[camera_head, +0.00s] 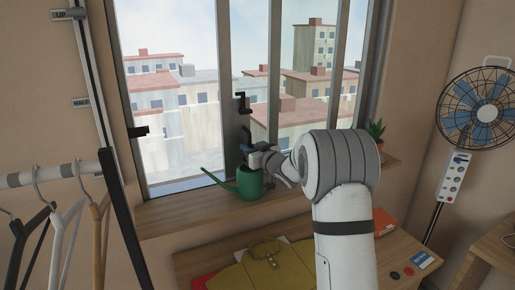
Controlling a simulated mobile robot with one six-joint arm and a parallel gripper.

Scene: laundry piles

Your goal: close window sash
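The window has a grey-framed sash (231,120) with a black handle (242,103) on its left upright. The opening left of this upright looks uncovered, though I cannot be sure there is no glass. My gripper (252,150) is low in front of the sash, below and slightly right of the handle. It is just above a green watering can (250,184) on the wooden sill (175,213). My wrist and the small view hide whether the fingers are open and whether they touch the can or the sash.
A potted plant (376,130) stands at the sill's right end. A folded yellow shirt (275,266) lies on the table (195,262) below. A clothes rail (20,178) with hangers is at left, and a fan (486,113) is at right. The sill's left part is clear.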

